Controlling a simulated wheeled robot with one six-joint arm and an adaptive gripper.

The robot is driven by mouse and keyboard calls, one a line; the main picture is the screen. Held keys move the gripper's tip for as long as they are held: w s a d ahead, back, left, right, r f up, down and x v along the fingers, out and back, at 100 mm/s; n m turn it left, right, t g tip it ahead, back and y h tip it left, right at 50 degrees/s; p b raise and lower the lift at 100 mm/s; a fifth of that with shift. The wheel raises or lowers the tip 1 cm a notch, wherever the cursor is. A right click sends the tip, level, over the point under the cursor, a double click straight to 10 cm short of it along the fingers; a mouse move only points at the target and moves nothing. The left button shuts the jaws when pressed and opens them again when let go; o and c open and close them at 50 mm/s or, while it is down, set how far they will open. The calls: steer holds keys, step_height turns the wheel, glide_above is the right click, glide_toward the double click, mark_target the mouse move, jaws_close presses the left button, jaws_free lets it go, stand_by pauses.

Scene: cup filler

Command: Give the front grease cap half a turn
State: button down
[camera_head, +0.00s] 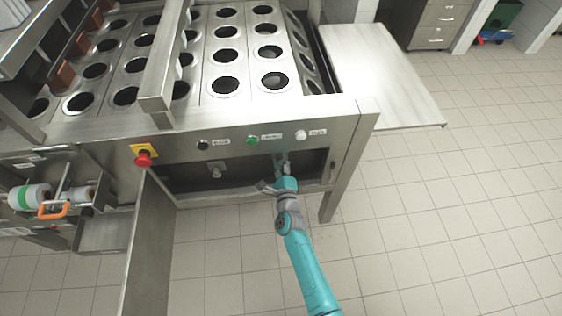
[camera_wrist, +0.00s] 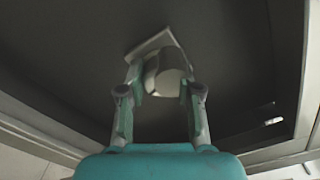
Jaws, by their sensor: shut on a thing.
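A pale round grease cap (camera_wrist: 165,72) on a square plate (camera_wrist: 150,45) sits between the fingers of my gripper (camera_wrist: 161,84) in the wrist view. The fingers are shut on its two sides. In the head view my gripper (camera_head: 283,162) reaches into the open bay under the control panel, at its right part, and mostly hides this cap. A second, similar cap (camera_head: 216,171) shows further left in the same bay, free of the gripper. The cap's turn angle cannot be told.
An open door (camera_head: 147,245) hangs at the bay's left side. A machine leg (camera_head: 345,165) stands close on the right of my arm. Above are a red emergency button (camera_head: 144,159) and a green button (camera_head: 252,140). The tiled floor (camera_head: 440,220) at the right is clear.

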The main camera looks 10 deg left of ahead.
steer(key=shift+m, duration=0.6)
steer(key=c, duration=0.8)
jaws_free()
steer(key=v, duration=1.2)
steer(key=shift+d, duration=0.1)
